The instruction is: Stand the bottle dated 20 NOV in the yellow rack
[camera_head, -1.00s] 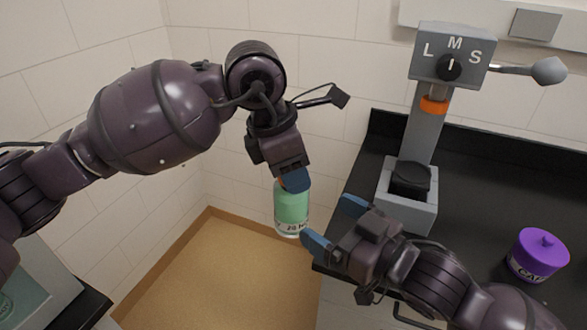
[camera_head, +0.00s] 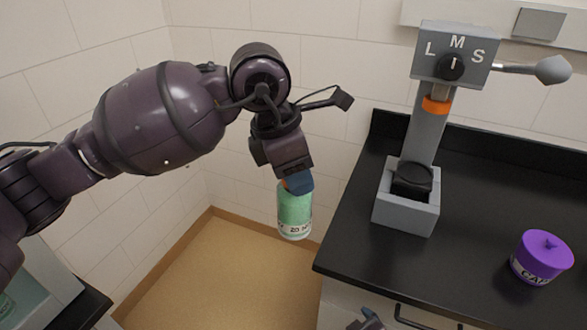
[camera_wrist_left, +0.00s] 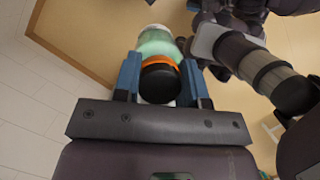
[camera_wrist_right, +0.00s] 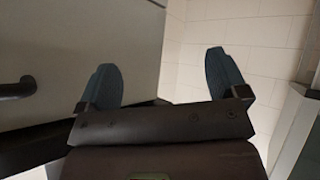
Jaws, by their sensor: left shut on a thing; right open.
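The bottle (camera_head: 294,212) is green with a white label that reads "20 NO", the rest being cut off by its curve. My left gripper (camera_head: 298,184) is shut on its upper part and holds it in the air over the floor, left of the black counter. In the left wrist view the bottle (camera_wrist_left: 156,47) has a black cap and an orange ring between the blue fingers. My right gripper (camera_wrist_right: 165,85) is open and empty; in the head view only a bit of it shows at the bottom edge. I see no yellow rack.
A grey tap stand (camera_head: 425,120) marked L, M, S with a lever stands on the black counter (camera_head: 480,190). A purple lidded pot (camera_head: 541,258) stands at the counter's right. A drawer handle (camera_head: 415,318) sticks out below the counter edge.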

